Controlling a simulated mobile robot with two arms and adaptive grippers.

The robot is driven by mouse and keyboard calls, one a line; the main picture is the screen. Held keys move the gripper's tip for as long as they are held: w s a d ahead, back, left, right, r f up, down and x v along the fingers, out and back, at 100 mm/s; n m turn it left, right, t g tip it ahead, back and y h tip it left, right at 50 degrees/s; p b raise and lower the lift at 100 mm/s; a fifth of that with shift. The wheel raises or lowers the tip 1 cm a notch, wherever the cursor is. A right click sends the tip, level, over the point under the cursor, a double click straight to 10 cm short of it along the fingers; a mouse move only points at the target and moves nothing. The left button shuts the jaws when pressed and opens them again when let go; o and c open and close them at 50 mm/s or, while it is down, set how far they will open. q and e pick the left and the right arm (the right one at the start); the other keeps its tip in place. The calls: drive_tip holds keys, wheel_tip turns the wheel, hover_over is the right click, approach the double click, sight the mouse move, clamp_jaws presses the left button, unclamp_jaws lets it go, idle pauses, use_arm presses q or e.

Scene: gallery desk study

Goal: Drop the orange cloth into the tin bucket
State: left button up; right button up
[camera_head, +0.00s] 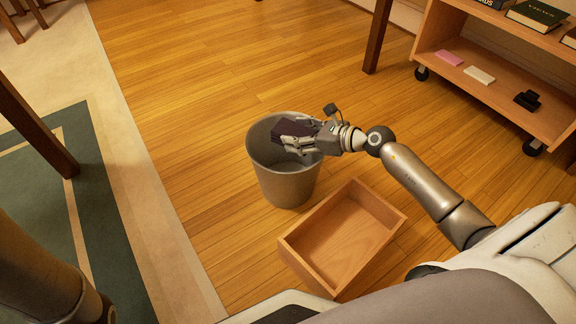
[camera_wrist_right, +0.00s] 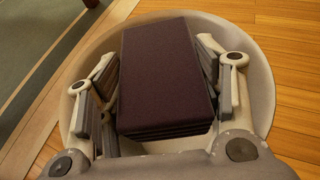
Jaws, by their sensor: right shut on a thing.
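The tin bucket (camera_head: 285,185) stands upright on the wood floor, grey and open at the top. My right gripper (camera_head: 291,134) is over the bucket's mouth, shut on a dark purple folded cloth (camera_head: 283,134). In the right wrist view the dark cloth (camera_wrist_right: 168,75) is a flat rectangular stack between the two fingers, with the bucket's rim (camera_wrist_right: 262,85) around and below it. The cloth looks dark purple, not orange; no orange cloth shows. My left gripper is out of view; only part of my left arm shows at lower left.
An empty wooden tray (camera_head: 345,235) lies on the floor right of and nearer than the bucket. A wheeled wooden shelf (camera_head: 505,115) with books and small items stands at upper right. A green rug (camera_head: 95,200) lies at left. The floor behind the bucket is clear.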

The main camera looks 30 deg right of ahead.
drive_tip(key=o, duration=1.1)
drive_tip(key=shift+s+d+r, duration=0.15)
drive_tip(key=shift+s+d, duration=0.15)
drive_tip(key=shift+s, duration=0.1)
drive_tip(key=v, duration=1.1)
drive_tip(key=shift+a, duration=0.1)
